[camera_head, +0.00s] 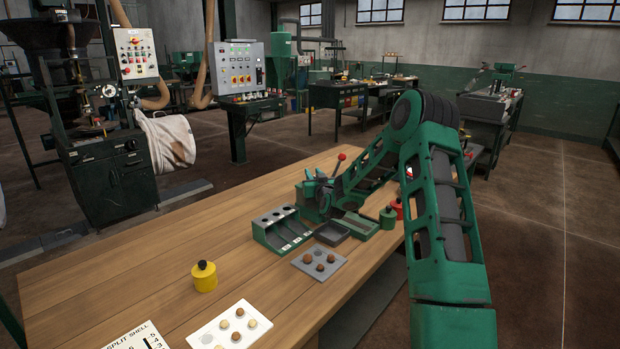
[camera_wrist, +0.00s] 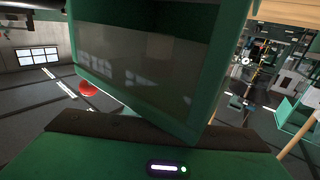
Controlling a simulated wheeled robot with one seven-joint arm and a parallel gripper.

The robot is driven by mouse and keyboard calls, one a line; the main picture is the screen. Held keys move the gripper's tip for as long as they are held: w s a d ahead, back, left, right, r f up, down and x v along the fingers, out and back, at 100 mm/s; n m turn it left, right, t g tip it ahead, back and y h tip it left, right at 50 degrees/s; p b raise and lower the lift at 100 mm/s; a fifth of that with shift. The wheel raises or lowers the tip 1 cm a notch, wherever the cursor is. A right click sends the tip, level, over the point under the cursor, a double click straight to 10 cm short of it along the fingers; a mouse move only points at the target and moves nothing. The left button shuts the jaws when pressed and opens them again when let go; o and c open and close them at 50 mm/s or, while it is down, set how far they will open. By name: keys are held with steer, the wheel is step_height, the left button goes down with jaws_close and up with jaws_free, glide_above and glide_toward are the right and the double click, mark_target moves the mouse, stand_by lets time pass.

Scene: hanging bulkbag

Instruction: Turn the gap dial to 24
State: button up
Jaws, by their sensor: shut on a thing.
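The green bench machine (camera_head: 312,196) stands on the wooden table in the head view, with a red-knobbed lever (camera_head: 341,157) rising from it. My gripper (camera_head: 325,193) is at the machine's right side, its jaws shut on what appears to be the gap dial. The dial's face, its numbers and its pointer cannot be read in either view. In the wrist view, a big green-framed dark block (camera_wrist: 150,60) fills the middle and hides the fingertips. A red ball (camera_wrist: 88,89) shows at its left.
In front of the machine are a green compartment holder (camera_head: 281,232), a dark tray (camera_head: 332,234) and a grey plate with several brown nuts (camera_head: 311,276). A yellow pot (camera_head: 204,280) and a white plate (camera_head: 229,325) stand nearer. The left tabletop is mostly clear.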

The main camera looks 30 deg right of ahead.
steer(key=shift+s+d+m+g+h, duration=0.15)
steer(key=shift+m+g+h, duration=0.35)
steer(key=shift+m+h, duration=0.5)
steer(key=shift+h, duration=0.4)
steer(key=shift+s+d+m+g+h, duration=0.1)
steer(key=shift+d+m+g+h, duration=0.1)
steer(key=shift+m+g+h, duration=0.45)
steer(key=shift+s+d+m+g+h, duration=0.15)
steer(key=shift+m+g+h, duration=0.25)
steer(key=shift+h, duration=0.45)
steer(key=shift+s+d+m+g+h, duration=0.15)
steer(key=shift+d+m+g+h, duration=0.05)
steer(key=shift+m+g+h, duration=0.55)
steer(key=shift+s+d+m+g+h, duration=0.1)
steer(key=shift+d+m+g+h, duration=0.05)
steer(key=shift+m+g+h, duration=0.55)
steer(key=shift+s+d+m+g+h, duration=0.15)
steer(key=shift+d+m+g+h, duration=0.05)
steer(key=shift+m+g+h, duration=0.55)
steer(key=o, duration=1)
steer(key=shift+d, duration=0.1)
steer(key=shift+o, duration=0.2)
steer(key=shift+s, duration=0.1)
steer(key=v, duration=1)
steer(key=shift+a, duration=0.4)
